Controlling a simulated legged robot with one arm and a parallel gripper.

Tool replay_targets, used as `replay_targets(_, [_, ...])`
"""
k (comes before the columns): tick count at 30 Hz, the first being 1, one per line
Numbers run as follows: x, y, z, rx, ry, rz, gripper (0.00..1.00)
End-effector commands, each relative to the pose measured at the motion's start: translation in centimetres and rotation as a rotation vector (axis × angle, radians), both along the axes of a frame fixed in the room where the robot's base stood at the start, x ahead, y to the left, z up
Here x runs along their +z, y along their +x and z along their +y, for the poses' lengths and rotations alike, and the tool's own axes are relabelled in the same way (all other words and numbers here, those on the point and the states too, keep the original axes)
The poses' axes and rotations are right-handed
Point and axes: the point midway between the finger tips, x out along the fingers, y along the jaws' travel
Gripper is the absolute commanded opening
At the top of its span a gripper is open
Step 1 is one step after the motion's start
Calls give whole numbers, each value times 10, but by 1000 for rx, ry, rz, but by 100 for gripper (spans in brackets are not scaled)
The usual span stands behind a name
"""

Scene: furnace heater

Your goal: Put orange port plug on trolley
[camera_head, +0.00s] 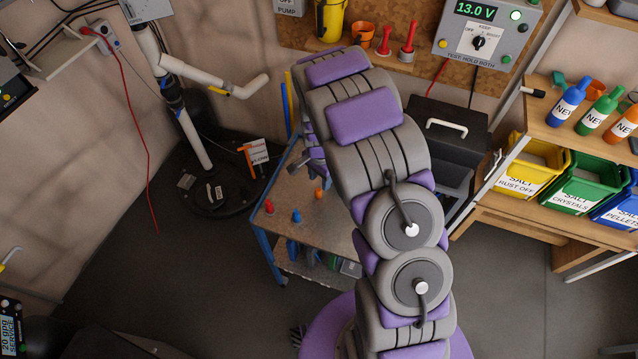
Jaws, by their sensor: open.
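The trolley (315,220) stands in the middle of the view. It has a blue frame, a brown worn top and a lower shelf. A small orange plug (318,193) is on its top, close to my arm. A red plug (268,205) and a blue plug (296,215) also stand there, nearer the left edge. My gripper (309,153) shows only in part as purple pieces at the far end of the arm, over the trolley's back. It is open; the arm's links hide most of it and the trolley's right side.
A black toolbox (445,140) stands right of the arm. A wooden shelf (590,120) at right holds bottles and salt bins. The floor left of the trolley is clear.

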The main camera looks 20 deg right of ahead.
Motion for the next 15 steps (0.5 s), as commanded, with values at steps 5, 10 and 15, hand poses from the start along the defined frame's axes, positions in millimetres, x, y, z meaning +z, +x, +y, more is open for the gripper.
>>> replay_targets(5, [40,1,2,0,-2,-4,46])
replay_targets(10, [64,1,0,0,0,0,46])
replay_targets(15, [70,0,-2,3,1,2,46])
